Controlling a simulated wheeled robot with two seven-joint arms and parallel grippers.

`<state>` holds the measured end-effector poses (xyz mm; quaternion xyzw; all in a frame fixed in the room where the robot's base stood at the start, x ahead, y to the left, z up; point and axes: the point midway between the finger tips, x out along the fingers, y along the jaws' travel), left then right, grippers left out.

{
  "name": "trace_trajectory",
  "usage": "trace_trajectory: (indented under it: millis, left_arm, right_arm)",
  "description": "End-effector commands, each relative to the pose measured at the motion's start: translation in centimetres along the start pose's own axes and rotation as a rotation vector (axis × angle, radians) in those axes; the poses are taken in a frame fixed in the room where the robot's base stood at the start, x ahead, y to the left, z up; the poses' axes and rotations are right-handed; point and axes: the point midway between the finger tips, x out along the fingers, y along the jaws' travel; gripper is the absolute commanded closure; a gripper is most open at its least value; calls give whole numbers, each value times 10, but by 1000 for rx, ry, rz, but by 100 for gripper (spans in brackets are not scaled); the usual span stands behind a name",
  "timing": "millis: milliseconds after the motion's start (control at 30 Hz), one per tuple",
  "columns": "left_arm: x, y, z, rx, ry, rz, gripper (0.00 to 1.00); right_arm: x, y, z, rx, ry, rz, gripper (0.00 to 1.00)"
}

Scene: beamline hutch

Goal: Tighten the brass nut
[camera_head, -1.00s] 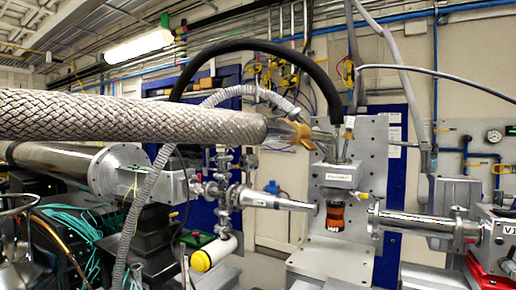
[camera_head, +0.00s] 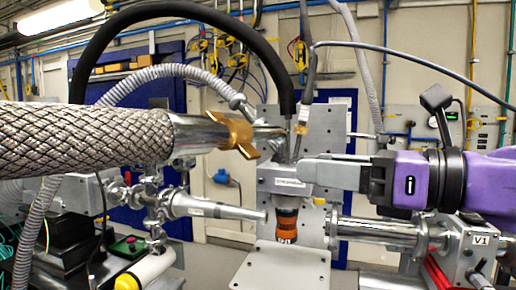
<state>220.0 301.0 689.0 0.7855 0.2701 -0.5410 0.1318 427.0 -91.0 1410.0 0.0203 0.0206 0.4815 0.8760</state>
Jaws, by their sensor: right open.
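The brass nut (camera_head: 238,134), with wing-like lugs, sits around the metal end of a thick braided hose (camera_head: 90,138) that comes in from the left. The hose end reaches toward a small metal block (camera_head: 286,179) on an upright plate. My right gripper (camera_head: 304,172), on a purple arm, comes in from the right. Its grey fingers point left, and their tips are at the block's right side in the picture, right of the nut and a little lower, apart from it. It is open, and nothing shows between the fingers. My left gripper is not in view.
A black curved hose (camera_head: 190,12) arches over the nut and comes down beside the block. A grey cable (camera_head: 308,75) hangs close to my right fingers. Beam pipes (camera_head: 380,230) run below. An orange-banded cylinder (camera_head: 287,221) hangs under the block.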

Motion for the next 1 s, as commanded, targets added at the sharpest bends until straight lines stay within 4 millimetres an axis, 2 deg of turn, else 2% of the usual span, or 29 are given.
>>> trace_trajectory:
  millis: [33,133,300,500,667,900,967,1000]
  left_arm:
    - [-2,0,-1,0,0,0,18]
    - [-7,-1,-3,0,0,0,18]
    - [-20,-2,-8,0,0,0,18]
    - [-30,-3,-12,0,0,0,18]
    - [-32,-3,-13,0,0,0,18]
    - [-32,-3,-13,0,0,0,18]
    - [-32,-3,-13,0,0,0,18]
    - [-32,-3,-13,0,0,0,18]
  right_arm:
    - [-1,3,8,4,-17,8,38]
    - [13,6,12,5,-20,17,38]
    - [55,8,13,5,-15,21,38]
    - [92,7,12,6,-15,20,38]
    - [104,6,10,7,-17,17,38]
    - [105,6,9,7,-17,15,38]
    - [104,6,9,7,-17,15,58]
    - [104,6,9,7,-17,15,71]
